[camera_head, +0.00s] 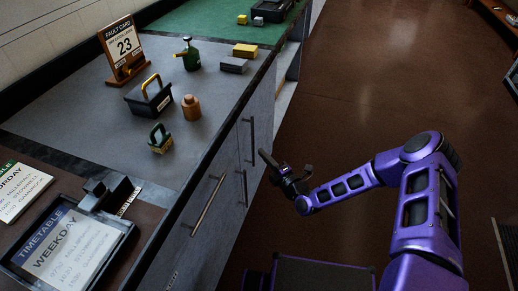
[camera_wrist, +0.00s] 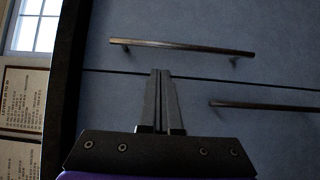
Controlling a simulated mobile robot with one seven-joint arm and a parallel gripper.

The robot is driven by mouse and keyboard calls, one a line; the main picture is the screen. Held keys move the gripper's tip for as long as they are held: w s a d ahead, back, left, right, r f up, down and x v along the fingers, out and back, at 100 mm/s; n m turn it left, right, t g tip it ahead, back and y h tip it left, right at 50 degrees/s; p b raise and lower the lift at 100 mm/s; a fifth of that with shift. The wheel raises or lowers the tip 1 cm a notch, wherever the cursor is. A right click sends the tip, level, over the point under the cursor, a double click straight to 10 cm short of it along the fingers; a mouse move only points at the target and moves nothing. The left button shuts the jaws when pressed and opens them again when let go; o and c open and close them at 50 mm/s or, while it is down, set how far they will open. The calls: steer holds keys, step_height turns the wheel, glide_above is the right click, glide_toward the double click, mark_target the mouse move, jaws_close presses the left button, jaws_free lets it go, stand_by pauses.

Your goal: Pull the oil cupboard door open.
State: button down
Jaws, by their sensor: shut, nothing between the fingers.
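Grey-blue cupboard doors (camera_head: 227,163) line the front of the counter. Two upright bar handles show there, a farther one (camera_head: 252,138) and a nearer one (camera_head: 243,188). I cannot tell which door is the oil cupboard's. In the wrist view, one dark bar handle (camera_wrist: 182,46) lies above a seam between two door panels, and a second handle (camera_wrist: 265,105) lies below it at right. My gripper (camera_head: 264,155) is in front of the doors, shut and empty. In the wrist view its fingertips (camera_wrist: 160,73) point at the seam, between the handles, with neither held.
A longer bar handle (camera_head: 207,205) is on the nearer cabinet front. The counter (camera_head: 95,110) carries a fault card stand (camera_head: 123,47), a black basket (camera_head: 149,97), a green oil can (camera_head: 188,55) and a brown jar (camera_head: 191,108). Brown floor (camera_head: 370,80) is clear at right.

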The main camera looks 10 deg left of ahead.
mark_target(243, 133)
steer(key=x, duration=0.8)
steer(key=shift+w+a+b, duration=0.15)
steer(key=shift+b, duration=0.25)
